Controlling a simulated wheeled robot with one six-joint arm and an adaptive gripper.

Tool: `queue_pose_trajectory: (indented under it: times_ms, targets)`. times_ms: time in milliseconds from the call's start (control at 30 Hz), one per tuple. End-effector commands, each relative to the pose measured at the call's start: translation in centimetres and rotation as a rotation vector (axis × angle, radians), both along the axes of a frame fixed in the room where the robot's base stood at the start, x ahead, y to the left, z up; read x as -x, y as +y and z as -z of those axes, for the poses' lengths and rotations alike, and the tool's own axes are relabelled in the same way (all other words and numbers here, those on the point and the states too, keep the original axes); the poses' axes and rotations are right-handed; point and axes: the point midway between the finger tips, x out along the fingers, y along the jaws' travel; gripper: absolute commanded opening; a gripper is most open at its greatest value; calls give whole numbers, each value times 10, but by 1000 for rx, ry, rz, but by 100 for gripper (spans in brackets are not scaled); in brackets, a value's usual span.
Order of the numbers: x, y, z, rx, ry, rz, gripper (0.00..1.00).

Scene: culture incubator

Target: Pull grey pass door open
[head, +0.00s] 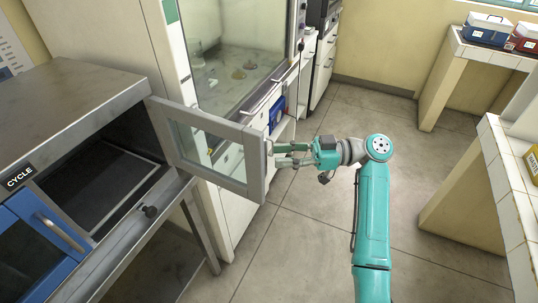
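The grey pass door (256,165) is a grey frame with a glass pane. It stands swung wide open from the metal cabinet (85,85), hinged near the cabinet's far front corner. The dark opening (110,175) behind it is exposed. My gripper (277,154) is at the door's free edge, on its right side, with its fingers reaching toward the handle there. The fingertips are small and partly hidden by the door's edge, so I cannot tell whether they close on the handle.
A blue door (35,250) with a bar handle sits left of the opening, under a "CYCLE" label. A fume hood (235,60) stands behind the grey door. Tiled benches (505,170) stand at the right. The floor (310,230) between is clear.

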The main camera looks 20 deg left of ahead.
Motion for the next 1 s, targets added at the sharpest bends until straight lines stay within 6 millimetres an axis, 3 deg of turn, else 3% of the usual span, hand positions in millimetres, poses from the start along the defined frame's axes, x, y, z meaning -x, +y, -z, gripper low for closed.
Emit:
queue_pose_trajectory:
  times_ms: [200, 400, 1000]
  targets:
    - [-18, -40, 0, 0, -1, 2, 37]
    - [-27, -61, 0, 0, 0, 1, 37]
    - [-29, -67, 1, 0, 0, -1, 37]
